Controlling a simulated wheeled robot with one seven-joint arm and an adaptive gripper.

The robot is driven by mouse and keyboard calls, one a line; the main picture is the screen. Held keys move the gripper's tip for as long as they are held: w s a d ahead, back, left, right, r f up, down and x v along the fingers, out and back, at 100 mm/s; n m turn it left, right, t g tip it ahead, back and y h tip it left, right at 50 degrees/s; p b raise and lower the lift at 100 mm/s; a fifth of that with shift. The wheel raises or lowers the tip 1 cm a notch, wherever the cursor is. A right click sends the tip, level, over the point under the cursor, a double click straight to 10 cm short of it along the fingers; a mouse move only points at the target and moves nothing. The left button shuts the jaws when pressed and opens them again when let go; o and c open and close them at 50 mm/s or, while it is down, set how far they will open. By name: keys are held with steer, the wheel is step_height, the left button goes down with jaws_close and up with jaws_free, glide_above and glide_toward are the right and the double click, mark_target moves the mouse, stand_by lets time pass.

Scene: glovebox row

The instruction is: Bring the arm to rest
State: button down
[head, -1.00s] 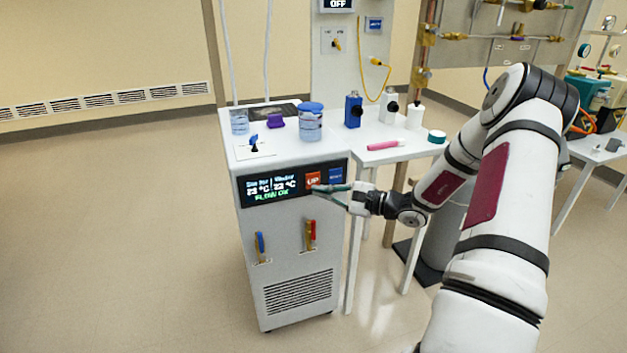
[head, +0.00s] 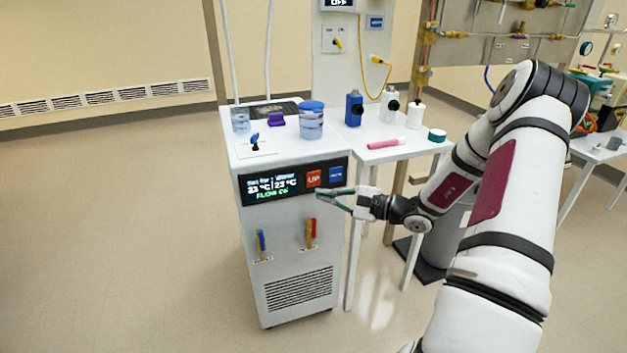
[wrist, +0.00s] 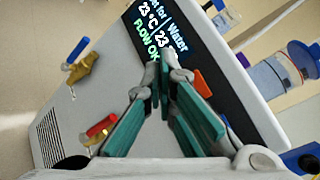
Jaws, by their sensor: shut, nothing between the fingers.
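My gripper (head: 322,193) is shut and empty. In the head view it is in front of the upper right of the chiller's (head: 292,235) front face, just below the orange UP button (head: 314,179). In the wrist view the green finger pads of my gripper (wrist: 163,72) meet at the tips, in front of the display (wrist: 165,35). The tips cover part of the panel there. My arm reaches in from the right, with its elbow raised. I cannot tell the exact gap between the fingertips and the panel.
A blue-handled valve (head: 261,243) and a red-handled valve (head: 311,233) stick out of the chiller front. Jars, including a blue-lidded jar (head: 311,122), stand on top. A white table (head: 400,150) with bottles and a pink marker (head: 387,143) adjoins it. The floor at left is clear.

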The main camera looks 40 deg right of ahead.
steer(key=s+a+r+n+g+y, duration=0.1)
steer(key=s+a+r+n+g, duration=0.3)
steer(key=a, duration=0.4)
steer(key=s+a+r+n+g, duration=0.3)
steer(key=a+r+n+g, duration=0.1)
steer(key=a, duration=0.3)
steer(key=s+a+r+n+g+y, duration=0.1)
steer(key=s+a+r+n+g, duration=0.3)
steer(key=a, duration=0.4)
steer(key=s+a+r+n+g+h, duration=0.2)
steer(key=s+a+n+g+h, duration=0.15)
steer(key=s, duration=0.45)
steer(key=s+d+r+n+t+h, duration=0.25)
steer(key=s+n+h, duration=0.35)
steer(key=s, duration=1.1)
step_height(320, 180, up, 19)
steer(key=m+t+h+p, duration=0.1)
steer(key=t+p, duration=0.1)
steer(key=p, duration=1.5)
steer(key=shift+w+d+r, duration=0.15)
steer(key=shift+r, duration=0.05)
